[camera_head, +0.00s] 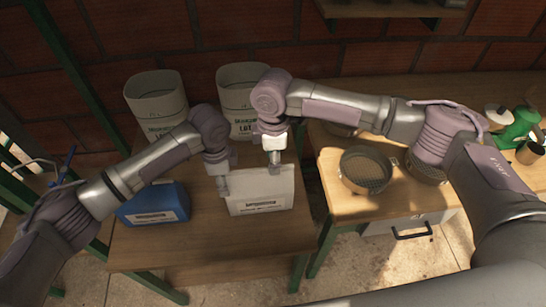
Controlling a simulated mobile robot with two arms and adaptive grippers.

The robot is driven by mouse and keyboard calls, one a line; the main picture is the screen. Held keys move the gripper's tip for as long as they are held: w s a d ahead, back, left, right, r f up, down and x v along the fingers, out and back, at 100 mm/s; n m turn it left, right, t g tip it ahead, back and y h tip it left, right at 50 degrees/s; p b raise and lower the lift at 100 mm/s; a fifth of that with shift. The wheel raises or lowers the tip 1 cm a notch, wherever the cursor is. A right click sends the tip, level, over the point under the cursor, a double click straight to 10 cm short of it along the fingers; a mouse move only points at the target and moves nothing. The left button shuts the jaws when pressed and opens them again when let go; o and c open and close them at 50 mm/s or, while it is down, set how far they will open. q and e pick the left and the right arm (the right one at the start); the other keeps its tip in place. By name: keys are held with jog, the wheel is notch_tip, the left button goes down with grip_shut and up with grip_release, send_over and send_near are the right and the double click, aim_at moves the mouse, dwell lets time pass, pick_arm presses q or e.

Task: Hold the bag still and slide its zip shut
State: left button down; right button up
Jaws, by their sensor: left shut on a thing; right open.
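The white bag (262,192) with a printed label stands upright on the wooden table. My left gripper (224,190) is shut on the bag at its upper left edge. My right gripper (274,160) is open over the bag's top edge, right of the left gripper. The zip is too small to make out, and I cannot tell whether the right fingers touch the bag.
A blue box (155,204) sits left of the bag. Two open pale sacks (157,110) (243,84) stand behind. A higher bench (335,195) on the right carries round sieves (366,172) and a green can (514,128). The table front (210,245) is clear.

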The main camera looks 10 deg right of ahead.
grip_shut()
dwell(0.3)
jog(key=shift+d, duration=1.95)
pick_arm(q)
jog(key=shift+a, duration=0.1)
pick_arm(e)
grip_release()
jog(key=shift+a, duration=0.1)
pick_arm(q)
jog(key=shift+s+f, duration=0.1)
pick_arm(e)
notch_tip(320, 180, up, 12)
